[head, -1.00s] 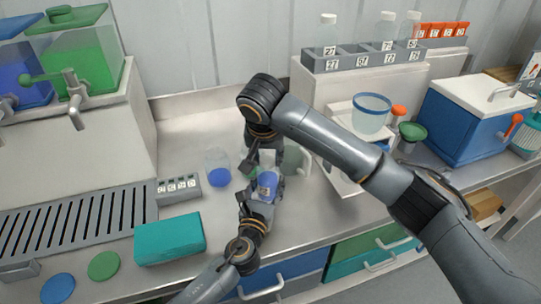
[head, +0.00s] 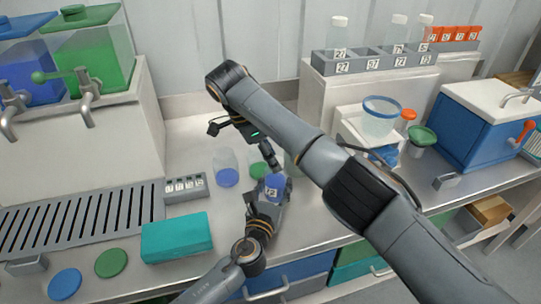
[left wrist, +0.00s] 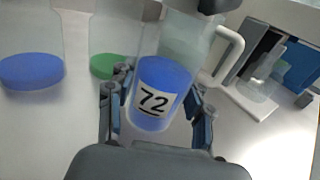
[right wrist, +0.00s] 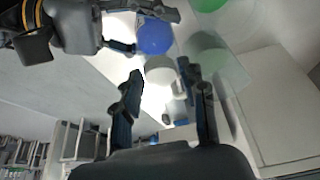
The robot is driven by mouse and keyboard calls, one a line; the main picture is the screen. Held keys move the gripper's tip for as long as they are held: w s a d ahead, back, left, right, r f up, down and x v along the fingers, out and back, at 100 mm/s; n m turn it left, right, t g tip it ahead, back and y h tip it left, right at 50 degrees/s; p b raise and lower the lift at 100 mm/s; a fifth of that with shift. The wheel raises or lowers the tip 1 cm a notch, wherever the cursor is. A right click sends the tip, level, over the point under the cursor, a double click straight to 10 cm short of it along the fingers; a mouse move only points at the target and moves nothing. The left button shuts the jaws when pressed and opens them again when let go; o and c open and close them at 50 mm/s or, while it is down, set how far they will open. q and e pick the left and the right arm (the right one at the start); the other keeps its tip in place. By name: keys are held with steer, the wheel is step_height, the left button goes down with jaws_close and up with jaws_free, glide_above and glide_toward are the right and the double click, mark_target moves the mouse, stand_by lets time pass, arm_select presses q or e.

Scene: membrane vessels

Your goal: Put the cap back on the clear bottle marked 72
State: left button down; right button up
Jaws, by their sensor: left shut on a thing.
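The clear bottle marked 72 (head: 274,188) holds blue liquid. My left gripper (head: 268,198) is shut around its body, and the label faces the left wrist camera (left wrist: 153,100). The bottle's top is outside the left wrist view and is covered in the head view by my right gripper's finger. In the right wrist view a pale round piece (right wrist: 160,70), apparently the white cap, shows at the bottle's top; I cannot tell whether it is seated. My right gripper (head: 242,141) is open just above and behind the bottle. Its spread fingers (right wrist: 166,95) hold nothing.
A vessel of blue liquid (head: 227,168) and one of green (head: 259,170) stand close behind the bottle. A grey numbered rack (head: 372,62) with white-capped bottles is on the back ledge. A teal block (head: 177,238) lies front left.

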steer(key=shift+o, duration=0.6)
steer(key=shift+r, duration=2.25)
steer(key=shift+c, duration=0.3)
